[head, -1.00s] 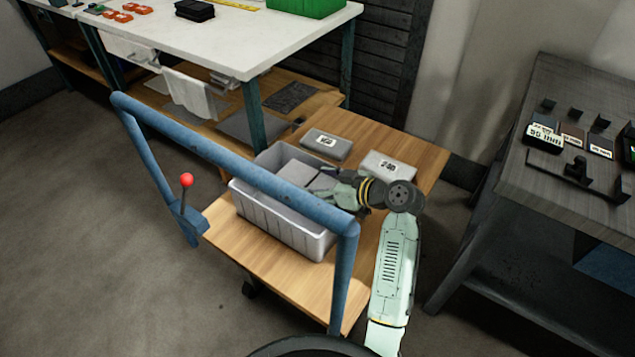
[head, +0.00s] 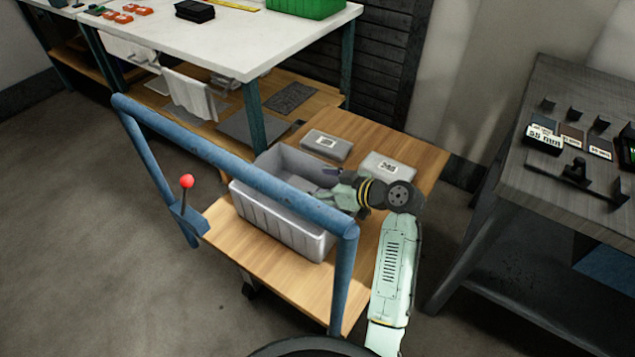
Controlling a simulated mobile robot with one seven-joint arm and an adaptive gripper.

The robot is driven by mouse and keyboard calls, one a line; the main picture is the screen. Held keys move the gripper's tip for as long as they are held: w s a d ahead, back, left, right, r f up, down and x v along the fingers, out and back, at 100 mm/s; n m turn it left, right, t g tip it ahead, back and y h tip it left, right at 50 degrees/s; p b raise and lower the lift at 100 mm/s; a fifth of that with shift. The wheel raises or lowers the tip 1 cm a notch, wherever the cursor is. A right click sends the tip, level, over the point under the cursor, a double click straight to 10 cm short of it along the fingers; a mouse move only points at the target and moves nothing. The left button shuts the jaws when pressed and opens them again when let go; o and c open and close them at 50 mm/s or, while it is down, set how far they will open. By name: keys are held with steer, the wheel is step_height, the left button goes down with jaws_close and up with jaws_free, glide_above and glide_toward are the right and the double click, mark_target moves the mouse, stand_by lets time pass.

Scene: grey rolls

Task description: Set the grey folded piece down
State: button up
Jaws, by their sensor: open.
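The grey ribbed bin (head: 280,225) stands on the wooden deck of a cart. My gripper (head: 328,183) reaches in from the right over the bin's inside. Its fingers are open, with no piece visible between them. A flat grey patch (head: 302,183) shows low in the bin, just left of the fingers. It looks like the grey folded piece, but its outline merges with the grey bin and I cannot tell its exact edges. The blue handle bar and my gripper hide part of the bin's inside.
The cart's blue handle (head: 230,165) crosses in front of the bin. Two grey labelled packs, one behind (head: 326,145) and one to the right (head: 388,168), lie on the deck (head: 395,135). A dark table (head: 560,170) stands right; a white-topped bench (head: 240,40) is behind.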

steer(key=b+v, duration=0.3)
steer(key=v, duration=0.9)
steer(key=shift+r+b, duration=0.25)
steer(key=shift+b, duration=0.15)
